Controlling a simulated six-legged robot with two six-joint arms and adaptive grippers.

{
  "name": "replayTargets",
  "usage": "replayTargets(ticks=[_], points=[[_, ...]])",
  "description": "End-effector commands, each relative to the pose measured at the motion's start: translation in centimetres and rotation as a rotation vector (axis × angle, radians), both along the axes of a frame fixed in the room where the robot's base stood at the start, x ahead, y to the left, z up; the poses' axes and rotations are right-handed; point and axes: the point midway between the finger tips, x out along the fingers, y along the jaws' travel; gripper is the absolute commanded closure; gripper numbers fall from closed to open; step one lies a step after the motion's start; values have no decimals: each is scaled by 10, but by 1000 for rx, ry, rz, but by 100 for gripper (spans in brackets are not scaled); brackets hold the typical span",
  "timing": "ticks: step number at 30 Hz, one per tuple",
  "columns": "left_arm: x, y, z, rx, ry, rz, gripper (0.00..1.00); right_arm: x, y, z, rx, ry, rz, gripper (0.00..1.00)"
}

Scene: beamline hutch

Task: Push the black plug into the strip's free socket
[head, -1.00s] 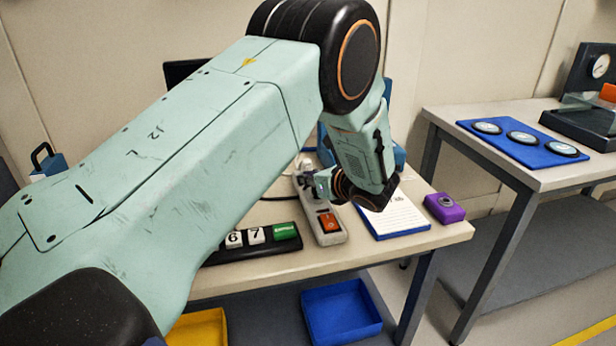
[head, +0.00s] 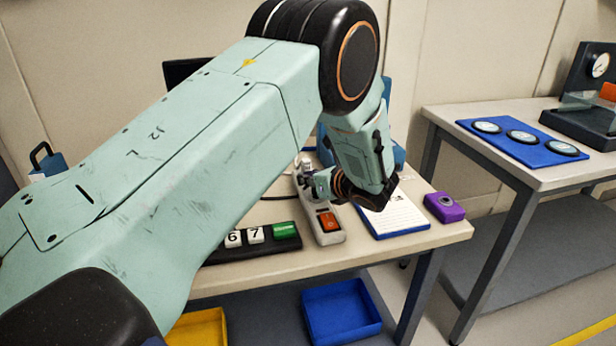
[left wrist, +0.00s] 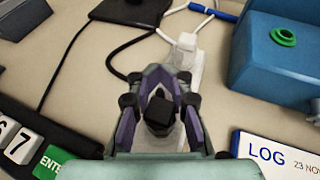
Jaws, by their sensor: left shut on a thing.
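The pale power strip (head: 331,238) lies on the bench, with a lit orange-red switch at its near end. My left gripper (head: 315,184) is low over the middle of the strip. In the left wrist view my left gripper (left wrist: 160,100) is shut on the black plug (left wrist: 159,112), directly above the strip (left wrist: 183,78). A white plug (left wrist: 187,43) stands in the strip's far part. The free socket is hidden under the black plug and fingers, so I cannot tell how far in the plug is.
A log clipboard (head: 397,218) and a purple box (head: 444,208) are to the right. A black tray with number tiles (head: 256,236) is to the left. In the left wrist view a blue box (left wrist: 275,60) stands right of the strip, and cables cross behind.

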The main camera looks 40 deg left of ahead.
Motion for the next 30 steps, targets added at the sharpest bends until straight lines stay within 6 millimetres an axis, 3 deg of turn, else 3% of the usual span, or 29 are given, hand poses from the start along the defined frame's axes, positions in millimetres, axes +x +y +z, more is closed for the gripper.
replayTargets(ticks=[26,27,30], points=[[0,0,-8,0,-2,-1,100,0,0,-6,0,0,0,60],[0,0,-8,0,-2,-1,84,0,0,-6,0,0,0,60],[0,0,-8,0,-2,-1,76,0,0,-6,0,0,0,60]])
